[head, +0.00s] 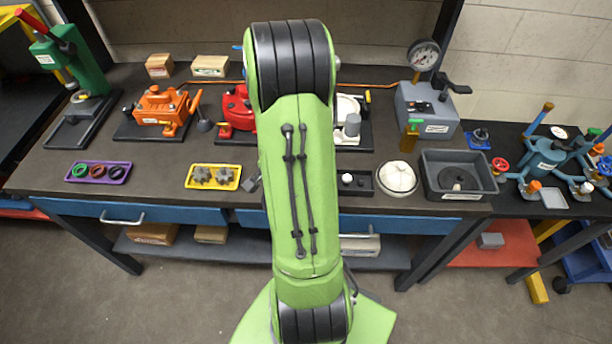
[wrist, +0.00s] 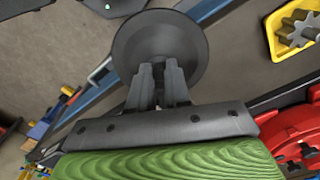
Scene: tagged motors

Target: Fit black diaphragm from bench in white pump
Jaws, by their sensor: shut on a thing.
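My gripper (wrist: 160,68) is shut on a dark round disc, the black diaphragm (wrist: 190,38), in the wrist view. In the head view my green arm hides the gripper and the held disc. The white pump (head: 349,104) stands on the bench just right of my arm, partly hidden by it. Its inside cannot be made out.
A grey bin (head: 428,177) at the right holds a dark round piece. The red pump (wrist: 299,138) and yellow gear tray (wrist: 278,56) lie right of my gripper in the wrist view. An orange pump (head: 160,106) stands farther left.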

